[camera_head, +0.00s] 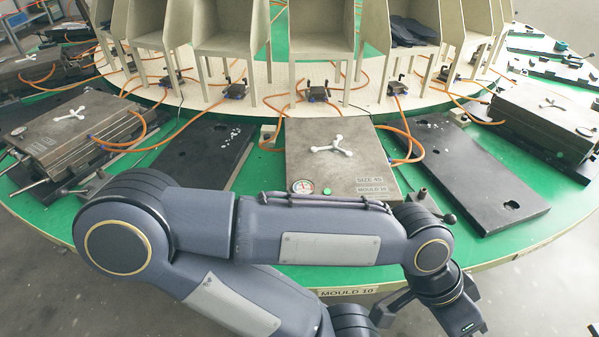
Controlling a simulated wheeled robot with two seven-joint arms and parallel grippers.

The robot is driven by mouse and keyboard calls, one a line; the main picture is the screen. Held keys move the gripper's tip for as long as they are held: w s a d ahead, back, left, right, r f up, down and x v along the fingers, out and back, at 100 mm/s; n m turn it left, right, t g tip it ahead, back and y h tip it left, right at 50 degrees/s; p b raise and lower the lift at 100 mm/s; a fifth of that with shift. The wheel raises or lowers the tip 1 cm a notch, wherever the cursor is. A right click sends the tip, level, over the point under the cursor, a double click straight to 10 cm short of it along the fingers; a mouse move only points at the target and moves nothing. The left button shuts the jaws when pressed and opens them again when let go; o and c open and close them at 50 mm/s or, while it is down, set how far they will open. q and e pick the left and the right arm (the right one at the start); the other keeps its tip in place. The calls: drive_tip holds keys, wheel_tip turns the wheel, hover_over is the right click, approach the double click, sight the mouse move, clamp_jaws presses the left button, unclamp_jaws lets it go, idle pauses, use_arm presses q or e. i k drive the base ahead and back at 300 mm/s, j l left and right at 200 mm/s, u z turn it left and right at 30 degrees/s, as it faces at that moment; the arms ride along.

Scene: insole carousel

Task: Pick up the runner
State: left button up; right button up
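Similar white runners lie on the left mould (70,114) and on the right mould (552,103). My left arm crosses the front of the picture. Its gripper (388,312) is at the bottom, in front of the table edge and apart from the middle runner. Its fingers are partly hidden and cut off by the frame, so I cannot tell whether they are open. My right gripper is not in view.
The round green carousel table (290,275) holds the moulds, with dark flat plates (467,175) between them. A gauge (302,187) and a green button (327,191) sit at the middle mould's front. Orange hoses (415,148) run behind. Beige booths (322,30) stand at the back.

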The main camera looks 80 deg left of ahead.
sight(339, 137)
drive_tip(key=u, duration=2.6)
